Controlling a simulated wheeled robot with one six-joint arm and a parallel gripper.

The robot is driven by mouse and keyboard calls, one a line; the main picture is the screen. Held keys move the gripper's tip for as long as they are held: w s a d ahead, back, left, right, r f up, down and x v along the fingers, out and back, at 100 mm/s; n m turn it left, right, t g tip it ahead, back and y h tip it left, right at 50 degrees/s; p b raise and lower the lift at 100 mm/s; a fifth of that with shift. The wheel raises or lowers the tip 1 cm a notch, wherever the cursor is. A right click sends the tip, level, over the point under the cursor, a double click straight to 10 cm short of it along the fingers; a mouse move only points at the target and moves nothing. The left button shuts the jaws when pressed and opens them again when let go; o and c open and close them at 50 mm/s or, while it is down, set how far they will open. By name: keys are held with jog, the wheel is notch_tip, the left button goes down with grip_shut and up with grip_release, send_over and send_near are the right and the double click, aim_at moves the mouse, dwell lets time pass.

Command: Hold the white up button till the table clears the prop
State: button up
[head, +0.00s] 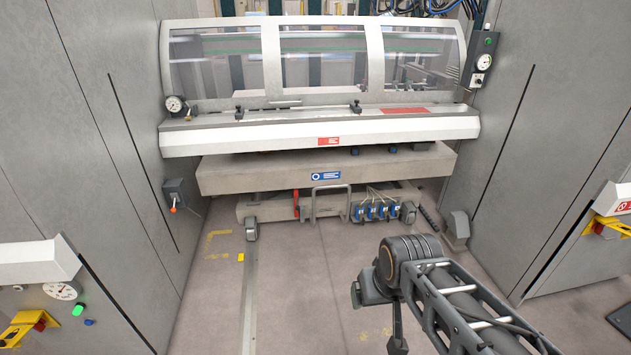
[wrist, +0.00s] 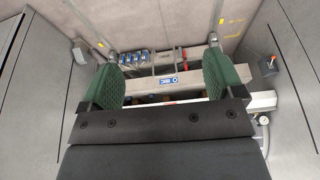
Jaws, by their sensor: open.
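The grey table (head: 250,178) is a wide slab with a blue label, under the white front beam of the machine in the head view. It also shows upside down in the wrist view (wrist: 150,86). A grey control box (head: 489,45) on the right post carries a green light, a round dial and a small pale round control; I cannot tell whether that is the white up button. I cannot clearly identify the prop; a red upright part (head: 296,204) stands below the table. My gripper (wrist: 162,65) is open and empty, its green-padded fingers wide apart and clear of the machine.
Tall grey cabinets flank the machine at left (head: 110,130) and right (head: 540,130). A small lever box (head: 175,195) sits on the left one. Blue valves (head: 375,211) and a metal hoop handle (head: 331,203) lie below the table. The floor in front is clear.

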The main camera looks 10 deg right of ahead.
grip_shut()
dwell(0.7)
dwell(0.9)
